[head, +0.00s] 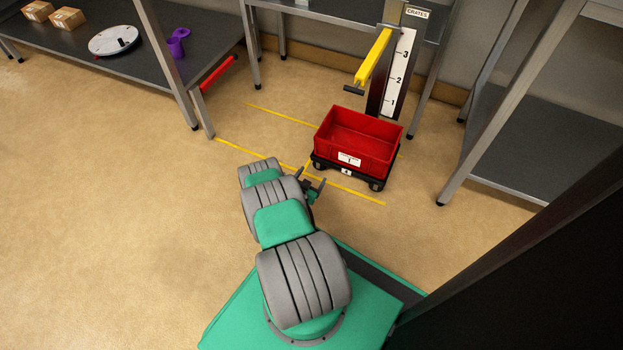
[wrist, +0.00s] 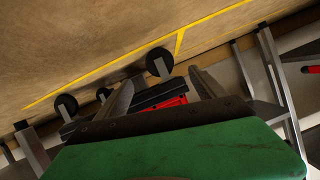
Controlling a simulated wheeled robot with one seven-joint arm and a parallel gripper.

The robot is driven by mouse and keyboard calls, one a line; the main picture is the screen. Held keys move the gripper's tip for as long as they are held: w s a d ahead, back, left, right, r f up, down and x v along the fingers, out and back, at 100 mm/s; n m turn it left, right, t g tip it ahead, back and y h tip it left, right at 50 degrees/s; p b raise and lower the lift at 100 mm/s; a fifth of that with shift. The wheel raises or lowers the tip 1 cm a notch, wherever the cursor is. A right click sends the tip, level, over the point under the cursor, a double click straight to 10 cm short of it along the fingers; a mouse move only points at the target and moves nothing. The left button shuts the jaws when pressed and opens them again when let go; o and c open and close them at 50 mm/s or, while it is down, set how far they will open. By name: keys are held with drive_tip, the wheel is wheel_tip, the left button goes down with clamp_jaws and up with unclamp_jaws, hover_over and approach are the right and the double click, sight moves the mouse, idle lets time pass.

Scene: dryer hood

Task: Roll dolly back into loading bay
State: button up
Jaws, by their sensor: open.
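The dolly (head: 347,171) is a low black platform on dark wheels. It carries an empty red crate (head: 362,139) with a white label. The loading bay (head: 283,116) seems to be the floor area marked by yellow lines, beside the crate post; the dolly stands at the near line (head: 350,188), toward its right end. My gripper (head: 315,184) is low, just left of the dolly's near left corner. In the wrist view my gripper (wrist: 162,82) has its fingers apart, with the dolly's dark edge (wrist: 158,95) and wheels showing between and beyond them. Contact cannot be told.
A post marked CRATES (head: 396,80) with a numbered scale and a yellow arm (head: 375,58) stands behind the crate. A grey bench (head: 130,50) with a red bar (head: 219,73) is at left, another bench (head: 535,150) at right. The floor at left is clear.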

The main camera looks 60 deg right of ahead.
sight(319, 166)
drive_tip(key=b+x, duration=0.4)
drive_tip(key=x, duration=0.3)
drive_tip(key=shift+f, duration=0.2)
drive_tip(key=shift+w+d, duration=0.1)
drive_tip(key=shift+d, duration=0.25)
clamp_jaws()
idle(0.4)
